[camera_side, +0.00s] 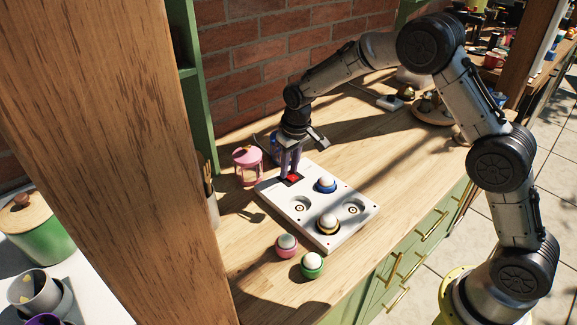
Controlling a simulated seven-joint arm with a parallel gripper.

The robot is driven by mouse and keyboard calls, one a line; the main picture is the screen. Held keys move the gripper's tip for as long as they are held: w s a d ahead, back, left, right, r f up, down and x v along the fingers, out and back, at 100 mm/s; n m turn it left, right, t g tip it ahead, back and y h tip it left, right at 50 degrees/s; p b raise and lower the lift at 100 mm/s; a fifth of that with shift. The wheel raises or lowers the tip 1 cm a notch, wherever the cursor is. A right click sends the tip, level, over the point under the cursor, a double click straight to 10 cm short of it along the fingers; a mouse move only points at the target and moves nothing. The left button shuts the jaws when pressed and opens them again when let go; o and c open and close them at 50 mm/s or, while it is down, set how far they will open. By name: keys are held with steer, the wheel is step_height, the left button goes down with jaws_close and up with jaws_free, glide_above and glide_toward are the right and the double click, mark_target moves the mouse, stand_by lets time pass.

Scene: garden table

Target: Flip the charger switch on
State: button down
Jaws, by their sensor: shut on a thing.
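The charger (335,200) is a white flat block on the wooden counter, with several round sockets on top. A red switch (293,178) sits in a dark recess at its upper left corner. Two other sockets are empty.
A pink-ringed ball (287,244) and a green ball (312,265) lie in front of the charger. A pink lantern-like object (247,162) stands close to my gripper's left. A wooden post (120,150) fills the left. The counter right of the charger is clear.

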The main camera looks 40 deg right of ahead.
steer(key=shift+s+t, duration=0.1)
steer(key=shift+t, duration=0.5)
steer(key=shift+r, duration=0.1)
steer(key=c, duration=0.6)
jaws_free()
steer(key=shift+c, duration=0.2)
steer(key=v, duration=1.3)
steer(key=shift+r, duration=0.35)
steer(key=shift+s, duration=0.1)
